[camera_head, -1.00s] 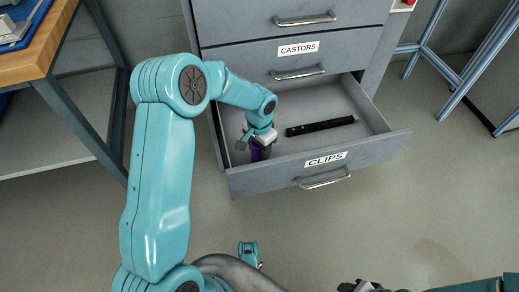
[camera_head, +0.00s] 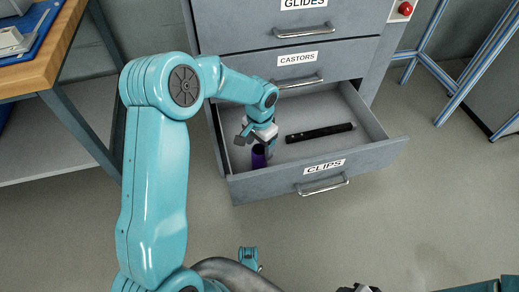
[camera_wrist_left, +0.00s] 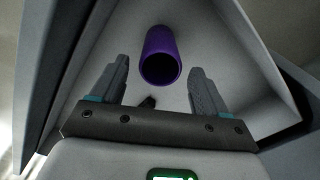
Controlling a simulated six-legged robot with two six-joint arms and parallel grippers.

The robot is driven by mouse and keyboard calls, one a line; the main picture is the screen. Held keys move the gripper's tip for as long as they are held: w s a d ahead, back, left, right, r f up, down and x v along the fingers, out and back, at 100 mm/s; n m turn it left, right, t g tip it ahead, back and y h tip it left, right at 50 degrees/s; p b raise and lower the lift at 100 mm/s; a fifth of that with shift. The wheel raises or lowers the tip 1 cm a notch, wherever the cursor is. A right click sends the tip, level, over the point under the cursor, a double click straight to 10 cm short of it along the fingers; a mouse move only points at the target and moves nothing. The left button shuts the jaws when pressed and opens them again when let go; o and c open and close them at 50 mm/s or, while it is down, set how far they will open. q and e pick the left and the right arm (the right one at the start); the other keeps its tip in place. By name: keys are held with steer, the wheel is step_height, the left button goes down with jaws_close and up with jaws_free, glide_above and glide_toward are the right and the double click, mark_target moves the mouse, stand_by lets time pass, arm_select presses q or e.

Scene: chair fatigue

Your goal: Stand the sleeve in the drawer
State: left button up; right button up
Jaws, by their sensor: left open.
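The purple sleeve (camera_head: 258,158) stands upright inside the open drawer marked CLIPS (camera_head: 365,162), near its front left corner. In the left wrist view the sleeve (camera_wrist_left: 160,56) shows its dark open end and part of its side. My left gripper (camera_head: 254,139) is just above and behind the sleeve, inside the drawer. In the left wrist view its two fingers (camera_wrist_left: 160,68) are spread apart, with the sleeve beyond them and clear of both. My right gripper (camera_head: 358,288) is cut off at the bottom edge, so its jaws cannot be judged.
A long black bar (camera_head: 320,133) lies in the drawer, right of the sleeve. Closed drawers marked CASTORS (camera_head: 297,58) and GLIDES rise above. A wooden-topped bench (camera_head: 50,62) stands at the left, and a blue frame (camera_head: 455,90) at the right. The floor in front is clear.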

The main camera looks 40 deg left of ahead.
arm_select(q)
step_height(320, 180, up, 6)
steer(key=p, duration=0.1)
steer(key=shift+r+p, duration=0.25)
steer(key=shift+p, duration=0.05)
